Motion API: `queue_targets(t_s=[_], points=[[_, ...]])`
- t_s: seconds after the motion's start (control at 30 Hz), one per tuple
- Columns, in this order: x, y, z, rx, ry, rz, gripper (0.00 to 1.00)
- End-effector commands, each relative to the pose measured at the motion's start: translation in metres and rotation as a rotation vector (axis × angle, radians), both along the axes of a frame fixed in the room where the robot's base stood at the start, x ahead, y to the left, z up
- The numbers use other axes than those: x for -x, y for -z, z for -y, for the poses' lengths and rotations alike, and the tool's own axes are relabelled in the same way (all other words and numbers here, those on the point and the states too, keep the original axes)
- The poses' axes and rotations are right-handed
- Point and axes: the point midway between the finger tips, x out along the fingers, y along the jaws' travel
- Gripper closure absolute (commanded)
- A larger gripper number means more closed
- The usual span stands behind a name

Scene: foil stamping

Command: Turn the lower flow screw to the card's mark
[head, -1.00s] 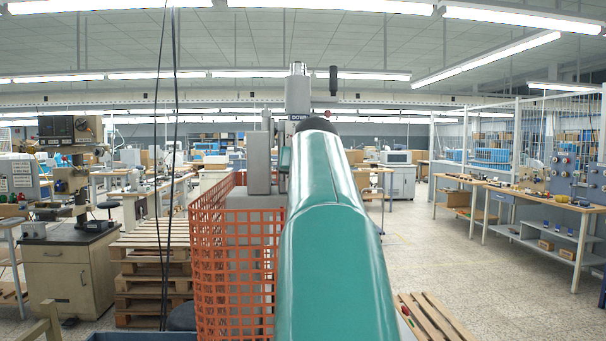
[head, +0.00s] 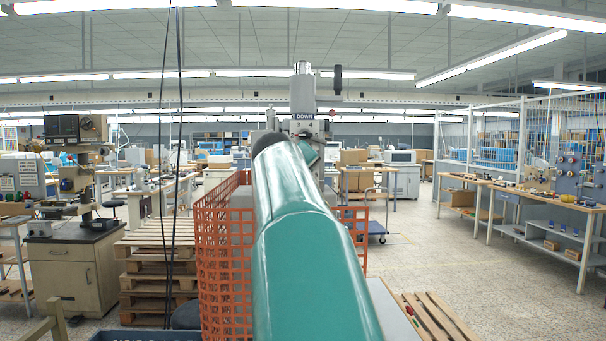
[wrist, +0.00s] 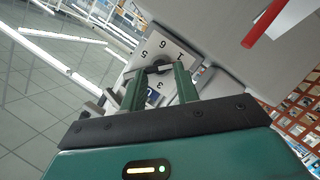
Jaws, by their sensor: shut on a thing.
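The screw's slot and the card's mark cannot be made out. In the head view the card (head: 305,116) reads DOWN, on the grey machine (head: 303,92). My green arm covers the screw and most of my gripper there.
A black handle (head: 337,80) stands up right of the machine's column. A red rod (wrist: 265,20) shows near the card. Orange mesh fencing (head: 222,270) stands in front, with stacked pallets (head: 150,260) at left.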

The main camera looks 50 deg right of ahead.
Motion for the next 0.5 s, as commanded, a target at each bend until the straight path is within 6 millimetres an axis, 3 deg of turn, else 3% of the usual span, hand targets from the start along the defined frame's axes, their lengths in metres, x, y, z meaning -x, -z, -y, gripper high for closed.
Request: queue_targets(t_s=[0.5], points=[[-0.0012,0.0034,-0.0017,0.159,0.001,-0.184,0.92]])
